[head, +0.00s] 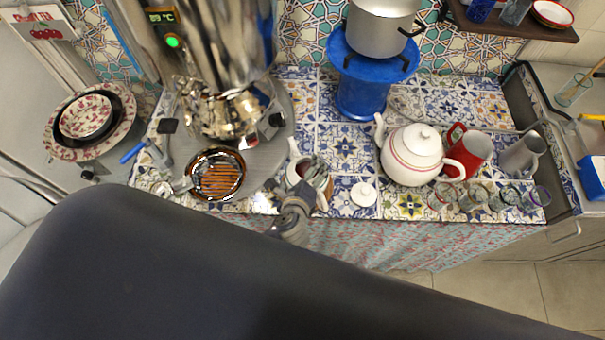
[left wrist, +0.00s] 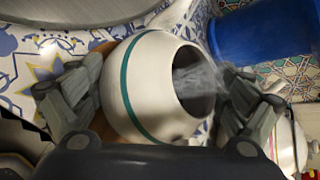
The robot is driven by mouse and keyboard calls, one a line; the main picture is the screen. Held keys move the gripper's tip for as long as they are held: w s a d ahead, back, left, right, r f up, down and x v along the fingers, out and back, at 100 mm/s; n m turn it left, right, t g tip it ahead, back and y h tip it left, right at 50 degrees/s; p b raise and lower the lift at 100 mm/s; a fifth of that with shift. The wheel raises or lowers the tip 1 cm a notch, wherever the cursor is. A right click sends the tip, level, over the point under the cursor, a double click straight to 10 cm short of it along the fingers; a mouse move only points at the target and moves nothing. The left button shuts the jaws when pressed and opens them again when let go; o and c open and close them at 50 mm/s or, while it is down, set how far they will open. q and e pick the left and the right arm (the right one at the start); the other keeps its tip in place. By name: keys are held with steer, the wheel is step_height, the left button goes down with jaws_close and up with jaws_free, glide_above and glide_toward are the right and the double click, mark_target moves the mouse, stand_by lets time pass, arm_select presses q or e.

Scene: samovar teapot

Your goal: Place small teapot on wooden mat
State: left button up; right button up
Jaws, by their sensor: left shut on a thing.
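The small white teapot (head: 296,172) stands at the counter's front, lidless, its open mouth showing. In the left wrist view the teapot (left wrist: 145,85) has a teal stripe and a dark mouth with a greyish haze. My left gripper (head: 294,200) is shut on the teapot, with a finger on either side of its body; the fingers also show in the left wrist view (left wrist: 160,105). Brown edges of the wooden mat (head: 324,202) show under the teapot; I cannot tell whether they touch. A white lid (head: 364,194) lies on the tiles to the right. My right gripper is not in view.
A shiny samovar (head: 222,70) and a round slotted drip bowl (head: 217,173) stand left. A large white teapot (head: 412,155), a red jug (head: 470,151), a grey jug (head: 522,155) and several glasses (head: 474,196) stand right. A blue stove (head: 362,90) with a pot is behind.

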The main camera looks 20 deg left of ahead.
arm_select(q)
steer(key=o, duration=1.2)
steer(key=shift+f, duration=0.1)
steer(key=shift+c, duration=0.2)
